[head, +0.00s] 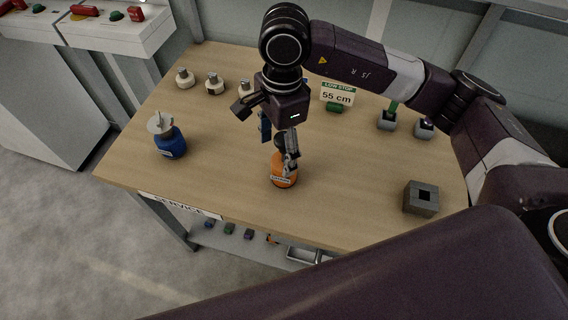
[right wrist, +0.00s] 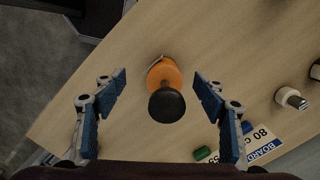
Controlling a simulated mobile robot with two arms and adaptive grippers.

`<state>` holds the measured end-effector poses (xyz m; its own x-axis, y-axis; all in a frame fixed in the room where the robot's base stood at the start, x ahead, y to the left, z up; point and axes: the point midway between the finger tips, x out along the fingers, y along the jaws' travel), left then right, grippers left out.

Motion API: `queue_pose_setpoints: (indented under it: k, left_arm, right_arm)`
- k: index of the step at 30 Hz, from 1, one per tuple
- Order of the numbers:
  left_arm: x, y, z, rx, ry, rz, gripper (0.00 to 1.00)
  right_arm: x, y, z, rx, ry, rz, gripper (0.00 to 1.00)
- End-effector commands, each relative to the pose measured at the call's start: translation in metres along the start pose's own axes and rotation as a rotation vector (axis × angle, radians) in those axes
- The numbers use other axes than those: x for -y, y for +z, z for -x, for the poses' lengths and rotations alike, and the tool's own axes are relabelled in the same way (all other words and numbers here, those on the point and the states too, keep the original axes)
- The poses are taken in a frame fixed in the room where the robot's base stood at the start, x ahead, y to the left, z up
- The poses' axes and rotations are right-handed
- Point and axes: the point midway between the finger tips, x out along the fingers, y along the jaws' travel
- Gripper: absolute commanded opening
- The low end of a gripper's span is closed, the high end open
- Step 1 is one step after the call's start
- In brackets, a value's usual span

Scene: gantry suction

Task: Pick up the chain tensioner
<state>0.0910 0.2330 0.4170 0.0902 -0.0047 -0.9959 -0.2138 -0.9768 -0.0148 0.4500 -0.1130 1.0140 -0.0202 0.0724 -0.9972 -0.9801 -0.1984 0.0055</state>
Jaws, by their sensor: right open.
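An orange piece with a black knob (head: 281,178) stands on the table, with a small label on its front that is too small to read surely. I cannot tell whether it is the chain tensioner. In the right wrist view the same orange piece (right wrist: 165,72) is seen from above, its black knob toward the camera. My right gripper (head: 279,150) is open above it. The blue fingers (right wrist: 159,82) stand to the left and right of the piece, with a gap on both sides. A blue piece with a white top (head: 171,142) stands at the table's left. My left gripper does not show.
The wooden table (head: 235,199) has free room around the orange piece. A grey block with a square hole (head: 421,199) sits at the right.

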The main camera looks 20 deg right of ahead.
Motion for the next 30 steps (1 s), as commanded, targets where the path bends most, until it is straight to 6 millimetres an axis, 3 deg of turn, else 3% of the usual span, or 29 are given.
queue_pose_setpoints:
  k: [2, 5, 21, 30]
  left_arm:
    - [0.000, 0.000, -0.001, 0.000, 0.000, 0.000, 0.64]
    - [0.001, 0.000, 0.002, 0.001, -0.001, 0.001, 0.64]
    - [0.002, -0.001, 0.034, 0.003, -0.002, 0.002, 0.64]
    - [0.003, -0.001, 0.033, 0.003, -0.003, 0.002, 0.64]
  right_arm:
    - [0.002, -0.015, 0.001, -0.054, -0.003, -0.004, 0.65]
    - [0.003, -0.022, -0.004, -0.078, -0.002, -0.007, 0.65]
    - [0.009, -0.028, -0.069, -0.075, -0.001, -0.006, 0.65]
    - [0.010, -0.028, -0.074, -0.074, -0.004, -0.006, 0.63]
